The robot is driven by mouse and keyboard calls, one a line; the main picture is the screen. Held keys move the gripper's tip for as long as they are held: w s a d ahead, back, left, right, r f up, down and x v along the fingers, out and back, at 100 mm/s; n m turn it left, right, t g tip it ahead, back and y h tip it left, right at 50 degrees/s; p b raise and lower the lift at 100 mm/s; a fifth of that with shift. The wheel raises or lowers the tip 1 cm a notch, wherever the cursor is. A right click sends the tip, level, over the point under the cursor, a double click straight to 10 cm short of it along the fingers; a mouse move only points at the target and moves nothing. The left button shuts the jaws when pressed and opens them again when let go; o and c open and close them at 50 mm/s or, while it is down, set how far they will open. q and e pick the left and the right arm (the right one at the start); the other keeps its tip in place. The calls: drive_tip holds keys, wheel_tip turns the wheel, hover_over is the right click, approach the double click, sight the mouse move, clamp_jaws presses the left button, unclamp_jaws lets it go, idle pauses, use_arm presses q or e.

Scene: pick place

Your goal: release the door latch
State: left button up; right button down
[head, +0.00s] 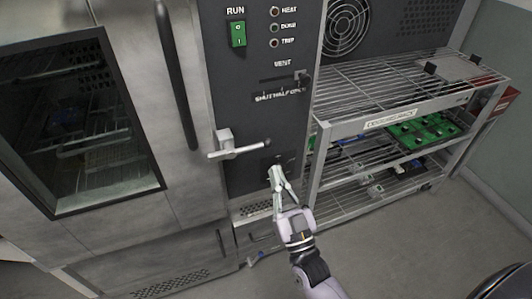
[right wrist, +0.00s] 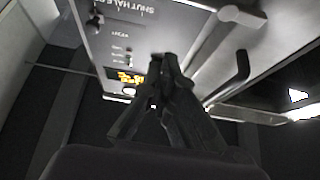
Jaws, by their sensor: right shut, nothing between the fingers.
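The door latch (head: 237,148) is a pale metal lever on a square mount at the right edge of the oven door. Its lever points right across the dark control panel and ends in a dark knob. My right gripper (head: 275,172) is below and right of the lever's end, in front of the lower panel. Its fingers are shut, with nothing between them, and appear apart from the lever. In the right wrist view the closed fingertips (right wrist: 167,65) show before the panel. My left gripper is not in view.
The oven door (head: 180,185) has a dark window (head: 80,120) and a long vertical handle (head: 176,75). The control panel (head: 240,90) carries a green run switch (head: 238,34) and a vent slider (head: 300,78). A wire rack (head: 320,145) stands right, with green boards (head: 420,131).

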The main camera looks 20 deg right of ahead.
wheel_tip(320, 180, up, 5)
drive_tip(key=p, duration=0.4)
hover_over(263, 145)
drive_tip(key=s, duration=0.4)
drive_tip(key=f, duration=0.1)
drive_tip(key=w+a+f, duration=0.1)
drive_tip(key=shift+w+f, duration=0.1)
drive_tip(key=shift+f, duration=0.9)
drive_tip(key=shift+d, duration=0.1)
